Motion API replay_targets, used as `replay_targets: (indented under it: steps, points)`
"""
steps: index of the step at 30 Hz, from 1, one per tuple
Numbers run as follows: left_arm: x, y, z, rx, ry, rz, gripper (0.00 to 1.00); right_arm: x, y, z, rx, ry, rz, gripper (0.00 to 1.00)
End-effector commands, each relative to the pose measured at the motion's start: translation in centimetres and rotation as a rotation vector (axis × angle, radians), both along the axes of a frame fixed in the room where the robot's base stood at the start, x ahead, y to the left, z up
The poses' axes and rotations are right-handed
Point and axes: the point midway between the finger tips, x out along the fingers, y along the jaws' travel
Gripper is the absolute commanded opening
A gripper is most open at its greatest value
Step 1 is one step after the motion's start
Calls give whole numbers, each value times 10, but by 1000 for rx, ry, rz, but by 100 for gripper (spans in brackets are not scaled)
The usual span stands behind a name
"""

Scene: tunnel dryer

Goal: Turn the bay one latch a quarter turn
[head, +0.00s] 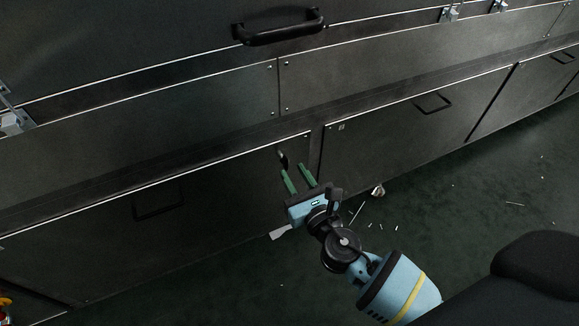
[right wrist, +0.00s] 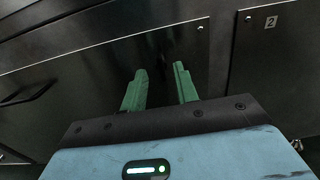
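The bay one latch (head: 282,158) is a small dark handle near the upper right corner of the lower left panel (head: 225,185). My right gripper (head: 294,168) is in front of that corner, its two green fingers pointing at the panel. The fingers are apart with nothing seen between them, and the latch shows just beyond their tips in the head view. In the right wrist view the open fingers (right wrist: 160,69) face the dark panel (right wrist: 100,75); I cannot make out the latch there. My left gripper is not in view.
The panel marked 2 (head: 400,125) is to the right, across a narrow post. A black bar handle (head: 283,28) is on the upper panel. A caster (head: 378,190) and scattered light scraps are on the dark green floor (head: 480,205), which is otherwise open at the right.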

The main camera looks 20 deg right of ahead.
Motion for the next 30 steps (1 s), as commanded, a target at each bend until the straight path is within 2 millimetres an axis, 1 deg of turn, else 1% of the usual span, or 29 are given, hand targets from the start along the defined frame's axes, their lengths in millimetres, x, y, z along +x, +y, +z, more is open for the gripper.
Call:
replay_targets:
  steps: [1, 3, 7, 11, 17, 18, 24, 25, 30]
  points:
    - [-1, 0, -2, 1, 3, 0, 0, 8, 0, 0, 2, -1, 0, 30]
    - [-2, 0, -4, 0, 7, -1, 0, 17, 1, -1, 1, 0, 0, 30]
    - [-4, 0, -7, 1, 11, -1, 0, 27, 1, -1, 2, 1, 0, 30]
    - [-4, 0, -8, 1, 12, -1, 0, 31, 2, 0, 3, 1, 1, 30]
    - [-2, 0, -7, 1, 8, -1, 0, 32, 1, 0, 2, 1, 1, 30]
    - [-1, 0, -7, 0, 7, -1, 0, 31, 1, 0, 2, 1, 1, 29]
    - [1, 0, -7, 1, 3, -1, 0, 31, 1, 0, 2, 1, 0, 2]
    - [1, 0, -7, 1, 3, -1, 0, 31, 1, 0, 2, 1, 0, 0]
    - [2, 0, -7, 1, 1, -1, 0, 31, 1, 0, 3, 1, 0, 0]
